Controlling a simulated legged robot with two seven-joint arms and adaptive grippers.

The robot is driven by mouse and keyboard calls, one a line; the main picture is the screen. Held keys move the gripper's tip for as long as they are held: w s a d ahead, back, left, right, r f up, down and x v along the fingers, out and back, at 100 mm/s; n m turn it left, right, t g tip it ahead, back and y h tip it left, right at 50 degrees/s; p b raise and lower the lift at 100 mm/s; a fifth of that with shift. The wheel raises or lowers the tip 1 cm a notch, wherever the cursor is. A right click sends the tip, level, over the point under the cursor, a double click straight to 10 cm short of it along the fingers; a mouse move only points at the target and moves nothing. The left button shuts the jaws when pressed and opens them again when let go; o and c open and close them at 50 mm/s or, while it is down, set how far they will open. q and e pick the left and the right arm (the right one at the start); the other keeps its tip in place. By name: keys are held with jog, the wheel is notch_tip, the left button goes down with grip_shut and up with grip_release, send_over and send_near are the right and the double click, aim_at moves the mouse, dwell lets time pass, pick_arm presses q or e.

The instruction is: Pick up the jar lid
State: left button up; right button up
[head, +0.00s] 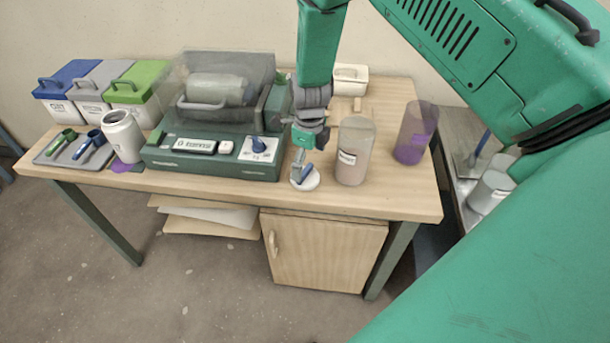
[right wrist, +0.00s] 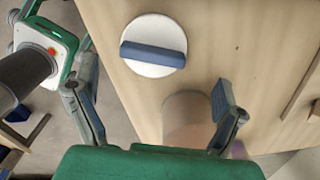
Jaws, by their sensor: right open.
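The jar lid (head: 309,182) is a round white disc with a blue bar handle. It lies flat on the wooden table near the front edge, right of the green machine. It shows whole in the right wrist view (right wrist: 156,28), its bar running across the picture. My right gripper (head: 300,163) is above the lid in the head view, partly covering it. In the right wrist view the fingers (right wrist: 155,95) are wide apart and empty, with the lid beyond them. No contact with the lid shows. My left gripper is not in the head view.
A translucent pinkish container (head: 355,155) stands close right of the lid, and a purple one (head: 415,135) further right. The green machine (head: 215,160) is close on the left. A white jar (head: 122,138), a tool tray (head: 75,150) and lidded bins (head: 140,95) stand further left.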

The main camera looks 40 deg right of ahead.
notch_tip(320, 180, down, 4)
jog(key=shift+w+a, duration=0.1)
jog(key=shift+a, duration=0.05)
jog(key=shift+a+f, duration=0.2)
jog(key=shift+a, duration=0.1)
jog(key=shift+a+r, duration=0.2)
jog(key=shift+a, duration=0.3)
jog(key=shift+c, duration=0.5)
jog(key=c, duration=0.7)
jog(key=shift+d+f, duration=0.1)
jog(key=shift+d, duration=0.2)
jog(key=c, duration=0.5)
jog(key=shift+d+f, duration=0.1)
jog(key=shift+d, duration=0.2)
jog(key=shift+c, duration=0.7)
jog(key=shift+a+r, duration=0.1)
jog(key=shift+r, duration=0.1)
notch_tip(320, 180, up, 11)
jog(key=shift+f+p, duration=0.15)
jog(key=shift+p, duration=0.4)
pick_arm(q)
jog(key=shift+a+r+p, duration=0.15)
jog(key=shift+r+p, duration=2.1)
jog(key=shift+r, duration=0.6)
pick_arm(e)
notch_tip(320, 180, up, 5)
send_over(306, 171)
jog(key=shift+w, duration=0.15)
